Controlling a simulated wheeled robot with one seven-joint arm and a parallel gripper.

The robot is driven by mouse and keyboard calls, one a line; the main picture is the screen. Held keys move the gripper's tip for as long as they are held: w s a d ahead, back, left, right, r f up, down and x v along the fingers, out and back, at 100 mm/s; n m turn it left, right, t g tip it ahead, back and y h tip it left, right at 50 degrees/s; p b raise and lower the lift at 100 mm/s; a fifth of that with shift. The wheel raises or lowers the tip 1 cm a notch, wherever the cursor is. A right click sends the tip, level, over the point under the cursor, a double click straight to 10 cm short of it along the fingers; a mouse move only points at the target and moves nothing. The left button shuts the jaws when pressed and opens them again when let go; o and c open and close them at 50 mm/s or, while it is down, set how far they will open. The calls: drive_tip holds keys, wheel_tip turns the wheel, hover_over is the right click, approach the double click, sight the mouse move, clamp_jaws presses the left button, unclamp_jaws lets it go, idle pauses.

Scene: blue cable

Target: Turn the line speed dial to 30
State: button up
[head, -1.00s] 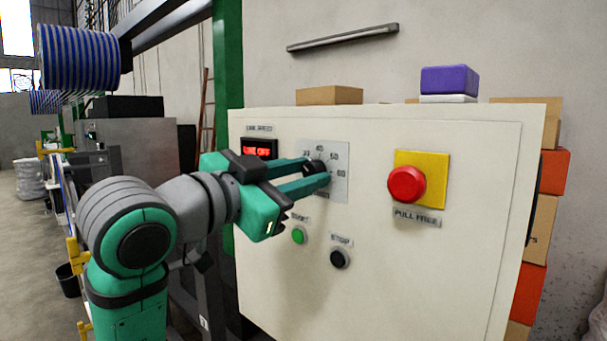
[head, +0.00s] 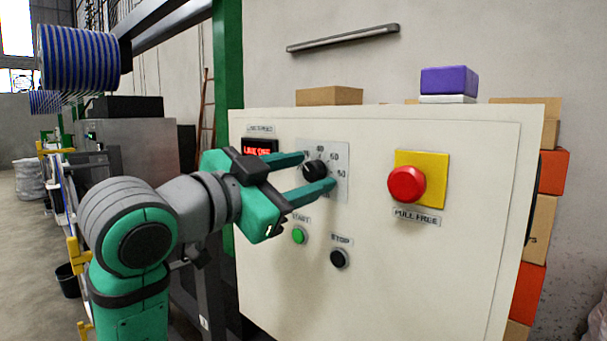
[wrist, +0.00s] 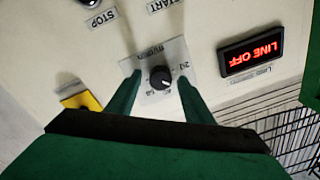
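The black line speed dial (head: 315,171) sits on a pale scale plate (head: 340,184) on the cream control panel. Numbers such as 40, 50 and 60 show around it; the one its mark points to cannot be read for sure. In the wrist view the dial (wrist: 160,78) has a white mark pointing to the right. My gripper (head: 318,172) is open, with one green finger on each side of the dial and a gap to it. A red lit display (head: 259,148) stands at the panel's upper left; in the wrist view it (wrist: 251,52) reads LINE OFF.
A red stop knob (head: 406,184) on a yellow plate stands to the right of the dial. A green start button (head: 299,235) and a black stop button (head: 340,258) are below it. Boxes are stacked behind the panel's right edge.

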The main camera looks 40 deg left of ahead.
drive_tip(key=s, duration=1.1)
drive_tip(key=shift+a+f, duration=0.2)
drive_tip(key=shift+w, duration=0.2)
